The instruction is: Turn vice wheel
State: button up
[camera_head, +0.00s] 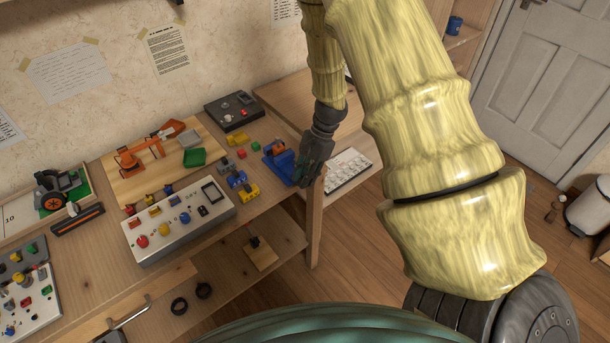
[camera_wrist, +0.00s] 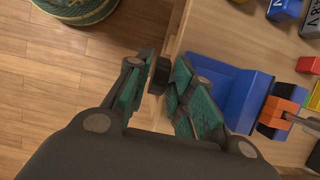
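The blue vice (camera_head: 279,168) sits at the right front edge of the wooden workbench. It also shows in the wrist view (camera_wrist: 232,85), with an orange block (camera_wrist: 281,113) at its jaw. A dark round part, which looks like the vice wheel (camera_wrist: 159,76), sticks out past the table edge, seen nearly edge-on. My gripper (camera_wrist: 163,62) has its green-padded fingers on both sides of the wheel, apart from each other. The left finger is very close to it or touching; a narrow gap seems to show on the right. In the head view my gripper (camera_head: 312,162) hides the wheel.
Small colored blocks (camera_head: 242,182) lie left of the vice. A control box (camera_head: 180,222) with buttons and an orange toy arm (camera_head: 150,150) stand farther left. A white keyboard-like panel (camera_head: 347,172) lies on a lower surface to the right. Open floor lies beyond the table edge.

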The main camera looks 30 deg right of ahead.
grip_shut()
jog(key=shift+a+r+h, duration=0.1)
jog(key=shift+h, duration=0.3)
jog(key=h+p, duration=0.1)
jog(key=h, duration=0.1)
jog(key=a+h+p, duration=0.1)
jog(key=h, duration=0.1)
jog(key=shift+s+a+t+h+p, duration=0.15)
jog(key=shift+h+p, duration=0.35)
jog(key=shift+h, duration=0.25)
jog(key=shift+w+a+t+h+p, duration=0.15)
jog(key=shift+h+p, duration=0.35)
jog(key=shift+h, duration=0.25)
jog(key=shift+s+a+f+h+p, duration=0.1)
jog(key=shift+f+h+p, duration=0.2)
jog(key=shift+h+p, duration=0.6)
